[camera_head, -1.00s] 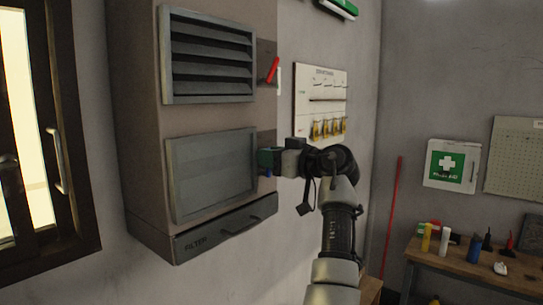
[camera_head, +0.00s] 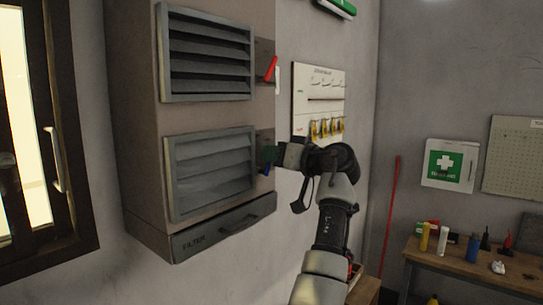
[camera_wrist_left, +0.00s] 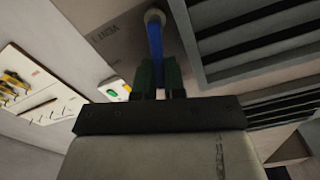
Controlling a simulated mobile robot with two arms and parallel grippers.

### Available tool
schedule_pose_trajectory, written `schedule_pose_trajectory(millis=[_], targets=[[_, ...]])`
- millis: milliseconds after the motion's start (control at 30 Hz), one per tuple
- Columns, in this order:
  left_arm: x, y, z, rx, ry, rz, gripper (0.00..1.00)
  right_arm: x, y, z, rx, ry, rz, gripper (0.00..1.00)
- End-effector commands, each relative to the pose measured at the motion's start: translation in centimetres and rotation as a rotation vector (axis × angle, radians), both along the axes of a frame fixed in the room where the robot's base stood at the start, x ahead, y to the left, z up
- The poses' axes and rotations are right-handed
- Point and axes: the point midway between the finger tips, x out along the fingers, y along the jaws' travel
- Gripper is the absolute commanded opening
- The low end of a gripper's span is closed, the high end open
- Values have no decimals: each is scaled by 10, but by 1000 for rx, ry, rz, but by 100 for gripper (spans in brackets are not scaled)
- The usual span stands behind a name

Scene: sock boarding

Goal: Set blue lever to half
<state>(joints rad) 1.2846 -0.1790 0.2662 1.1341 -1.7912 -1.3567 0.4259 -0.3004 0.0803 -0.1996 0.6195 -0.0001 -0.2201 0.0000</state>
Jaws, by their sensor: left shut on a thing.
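The blue lever (camera_wrist_left: 155,42) runs from a round pivot on the cabinet side down between the fingers of my left gripper (camera_wrist_left: 158,78) in the left wrist view. The gripper is shut on it. In the head view my left gripper (camera_head: 269,155) is at the side of the lower vent (camera_head: 212,172), and only a small blue tip of the lever shows below the fingers. My right gripper is in neither view.
A red lever (camera_head: 271,69) sits above, beside the upper vent (camera_head: 206,52), whose slats stand open. A filter drawer (camera_head: 225,229) with a handle is below. A board with yellow-tagged items (camera_head: 320,100) hangs on the wall right of the cabinet.

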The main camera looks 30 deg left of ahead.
Motion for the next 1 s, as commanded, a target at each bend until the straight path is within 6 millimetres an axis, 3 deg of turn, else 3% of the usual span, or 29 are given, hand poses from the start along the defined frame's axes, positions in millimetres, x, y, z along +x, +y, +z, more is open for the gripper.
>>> schedule_pose_trajectory(millis=[400, 1000], targets=[[9, 0, -4, 18, 230, 1, 0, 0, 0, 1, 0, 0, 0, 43], [11, -1, -5, 22, 278, 0, 0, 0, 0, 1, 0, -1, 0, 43]])
